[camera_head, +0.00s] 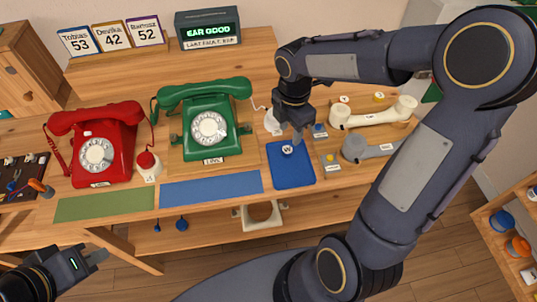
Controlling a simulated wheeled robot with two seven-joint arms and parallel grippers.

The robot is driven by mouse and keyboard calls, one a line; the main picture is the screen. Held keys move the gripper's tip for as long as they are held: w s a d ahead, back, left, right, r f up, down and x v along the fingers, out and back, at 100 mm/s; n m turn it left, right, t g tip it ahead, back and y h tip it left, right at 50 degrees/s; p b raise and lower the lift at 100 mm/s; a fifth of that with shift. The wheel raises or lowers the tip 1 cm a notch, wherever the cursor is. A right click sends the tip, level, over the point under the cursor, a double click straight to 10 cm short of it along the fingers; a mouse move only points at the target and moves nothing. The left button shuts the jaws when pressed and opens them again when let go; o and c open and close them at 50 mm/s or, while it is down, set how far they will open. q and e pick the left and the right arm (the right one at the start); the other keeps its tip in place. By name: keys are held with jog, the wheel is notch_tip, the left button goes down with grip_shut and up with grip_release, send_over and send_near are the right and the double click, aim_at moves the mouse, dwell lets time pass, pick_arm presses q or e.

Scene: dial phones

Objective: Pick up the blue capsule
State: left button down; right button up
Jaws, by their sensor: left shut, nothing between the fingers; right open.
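A small blue item (320,130), which may be the blue capsule, sits on a small wooden block just right of my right gripper. It is too small to tell its shape surely. My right gripper (292,138) is open and points down over the far part of a blue mat (290,175). A round white piece marked W (287,149) lies on that mat, close to the fingers. My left gripper (97,257) is shut and empty at the lower left, off the table's front edge.
A red phone (96,148), a green phone (208,128) and a red button (146,161) stand on the left half. Green and blue strips (211,188) line the front.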

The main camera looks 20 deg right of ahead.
aim_at(287, 149)
notch_tip(287, 149, down, 8)
jog(key=shift+w+r+b, duration=0.15)
jog(key=shift+r+b, duration=0.05)
jog(key=shift+b, duration=0.15)
jog(key=c, duration=0.7)
jog(key=shift+r, duration=0.1)
jog(key=shift+c, duration=0.2)
